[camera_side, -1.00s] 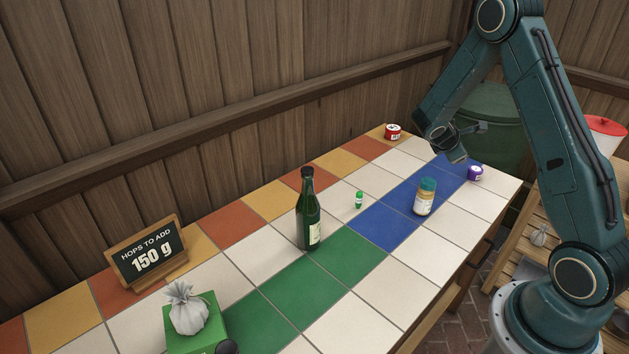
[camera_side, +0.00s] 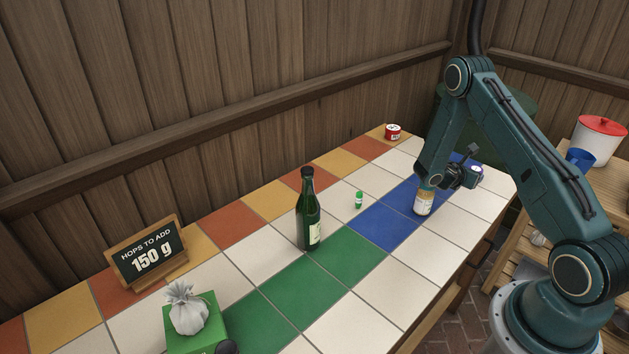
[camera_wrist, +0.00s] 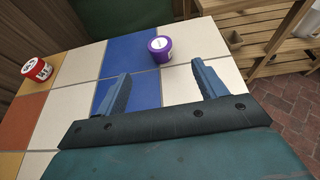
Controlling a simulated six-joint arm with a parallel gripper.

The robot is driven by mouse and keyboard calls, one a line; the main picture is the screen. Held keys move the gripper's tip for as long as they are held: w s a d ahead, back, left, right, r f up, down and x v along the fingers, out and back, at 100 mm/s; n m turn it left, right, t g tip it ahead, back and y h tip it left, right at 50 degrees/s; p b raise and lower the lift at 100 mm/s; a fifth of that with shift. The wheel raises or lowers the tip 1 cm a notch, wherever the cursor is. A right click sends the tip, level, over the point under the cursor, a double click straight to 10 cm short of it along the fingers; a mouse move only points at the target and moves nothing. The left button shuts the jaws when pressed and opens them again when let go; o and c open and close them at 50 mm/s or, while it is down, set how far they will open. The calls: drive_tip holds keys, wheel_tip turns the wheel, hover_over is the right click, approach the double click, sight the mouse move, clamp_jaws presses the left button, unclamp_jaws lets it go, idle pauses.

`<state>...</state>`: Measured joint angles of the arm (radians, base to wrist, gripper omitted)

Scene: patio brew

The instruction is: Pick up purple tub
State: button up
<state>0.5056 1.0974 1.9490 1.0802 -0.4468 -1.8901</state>
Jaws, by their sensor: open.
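The purple tub (camera_wrist: 160,50) has a white lid label and stands on the table in the wrist view, ahead of my open gripper (camera_wrist: 160,84) and between the lines of its two fingers. It lies beyond the fingertips, with nothing between them. In the side view the purple tub (camera_side: 476,170) shows only in part, at the far right of the table behind my gripper (camera_side: 466,166). My gripper is low near it; I cannot tell from the side view whether they touch.
A red tub (camera_side: 393,132) is at the back corner. A green bottle (camera_side: 308,212), a small green vial (camera_side: 359,200), a sign (camera_side: 148,252) and a bag on a green box (camera_side: 209,338) are further left.

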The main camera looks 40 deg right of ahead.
sight(476, 169)
drive_tip(key=shift+x, duration=4.1)
drive_tip(key=shift+x, duration=2.6)
drive_tip(key=shift+f, duration=0.1)
drive_tip(key=c, duration=1.1)
wheel_tip(476, 169, up, 20)
drive_tip(key=shift+r, duration=0.1)
